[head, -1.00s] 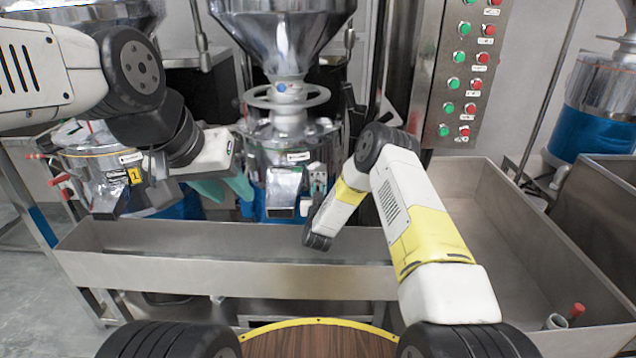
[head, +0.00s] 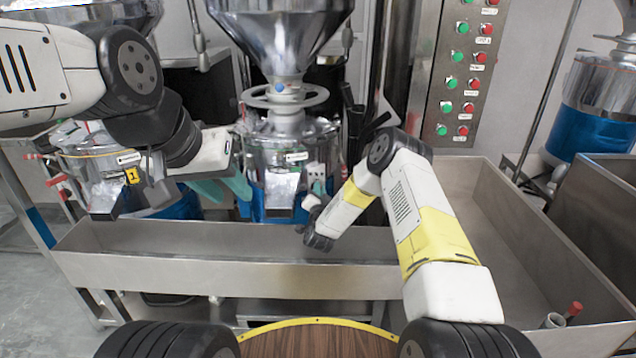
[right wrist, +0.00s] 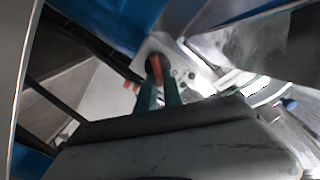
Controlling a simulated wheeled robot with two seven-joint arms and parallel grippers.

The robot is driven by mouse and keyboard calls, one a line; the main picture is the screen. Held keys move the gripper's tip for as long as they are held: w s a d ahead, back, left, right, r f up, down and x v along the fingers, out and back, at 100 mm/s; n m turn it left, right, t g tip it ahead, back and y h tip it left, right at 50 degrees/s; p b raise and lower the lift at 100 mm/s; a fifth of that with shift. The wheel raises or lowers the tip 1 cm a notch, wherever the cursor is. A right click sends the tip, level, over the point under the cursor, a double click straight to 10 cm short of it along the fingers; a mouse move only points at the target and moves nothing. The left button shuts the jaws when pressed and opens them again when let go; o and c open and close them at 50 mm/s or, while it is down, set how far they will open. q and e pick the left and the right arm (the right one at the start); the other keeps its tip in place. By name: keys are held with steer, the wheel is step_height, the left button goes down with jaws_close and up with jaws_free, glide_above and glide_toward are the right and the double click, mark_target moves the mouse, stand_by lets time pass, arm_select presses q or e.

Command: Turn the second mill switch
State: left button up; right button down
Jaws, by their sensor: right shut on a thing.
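The second mill (head: 283,158) stands in the middle of the head view, with a steel body, a hopper above and a blue base. A small switch box sits at its front right. In the right wrist view, a red switch knob (right wrist: 156,66) shows on a pale panel (right wrist: 184,70). My right gripper (right wrist: 157,88) has its teal fingers shut on this knob. In the head view, my right wrist partly hides that spot. My left gripper (head: 228,188) is left of the second mill, its teal fingers apart and empty.
A long steel trough (head: 220,240) runs below the mills. The first mill (head: 110,165), with a yellow tag, is at left behind my left arm. A panel of green and red buttons (head: 462,85) stands at right. Another blue mill (head: 600,115) is at far right.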

steer(key=shift+d+f+m, duration=0.1)
steer(key=shift+f+m, duration=0.15)
steer(key=shift+m, duration=1.4)
steer(key=shift+d+f+m, duration=0.1)
steer(key=shift+f+m, duration=0.1)
steer(key=shift+m, duration=1.5)
steer(key=shift+d+f+m, duration=0.1)
steer(key=shift+f+m, duration=0.15)
steer(key=shift+m, duration=1.4)
steer(key=c, duration=1.5)
jaws_free()
steer(key=shift+s, duration=0.1)
steer(key=s, duration=0.7)
steer(key=shift+s, duration=0.35)
